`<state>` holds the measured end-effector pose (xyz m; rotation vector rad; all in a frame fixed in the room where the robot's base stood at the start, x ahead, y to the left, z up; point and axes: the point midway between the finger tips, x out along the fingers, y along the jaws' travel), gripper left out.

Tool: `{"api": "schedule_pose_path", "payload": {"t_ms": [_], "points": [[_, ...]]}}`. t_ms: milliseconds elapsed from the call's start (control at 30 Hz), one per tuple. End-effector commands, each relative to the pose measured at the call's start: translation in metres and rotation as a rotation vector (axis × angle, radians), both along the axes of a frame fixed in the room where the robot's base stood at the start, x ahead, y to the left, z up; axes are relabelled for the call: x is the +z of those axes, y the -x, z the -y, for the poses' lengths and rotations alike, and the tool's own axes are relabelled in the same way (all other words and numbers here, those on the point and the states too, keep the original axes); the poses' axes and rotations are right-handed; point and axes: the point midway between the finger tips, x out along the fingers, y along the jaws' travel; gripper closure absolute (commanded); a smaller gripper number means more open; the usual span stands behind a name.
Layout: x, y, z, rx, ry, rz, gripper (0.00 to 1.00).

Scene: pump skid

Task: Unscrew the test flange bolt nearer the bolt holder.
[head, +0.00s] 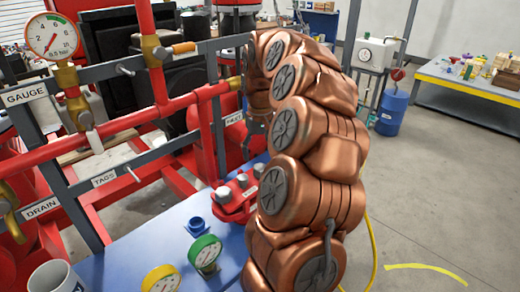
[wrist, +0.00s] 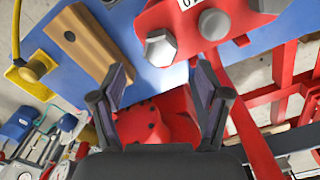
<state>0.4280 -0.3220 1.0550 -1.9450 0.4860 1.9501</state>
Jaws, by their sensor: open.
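The red test flange (head: 232,208) stands on the blue bench top, with several grey bolt heads on it, including a left one (head: 223,195) and a middle one (head: 242,180). In the wrist view, a hex bolt head (wrist: 160,47) on the red flange (wrist: 240,42) lies just beyond my fingertips, slightly left of centre. Another bolt head (wrist: 213,24) is to its right. My gripper (wrist: 163,80) is open, its fingers apart with nothing between them. A small blue cup-like fitting (head: 198,226) stands left of the flange; I cannot tell whether it is the bolt holder.
A wooden block with a dark hole (wrist: 88,42) and a yellow part (wrist: 35,68) lie left in the wrist view. Red pipes and grey rails crowd the left.

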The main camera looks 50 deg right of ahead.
Motion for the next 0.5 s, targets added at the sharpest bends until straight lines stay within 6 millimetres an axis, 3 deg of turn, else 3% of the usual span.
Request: {"api": "schedule_pose_path", "payload": {"t_ms": [500], "points": [[-0.059, 0.000, 0.000, 0.003, 0.000, -0.001, 0.25]]}}
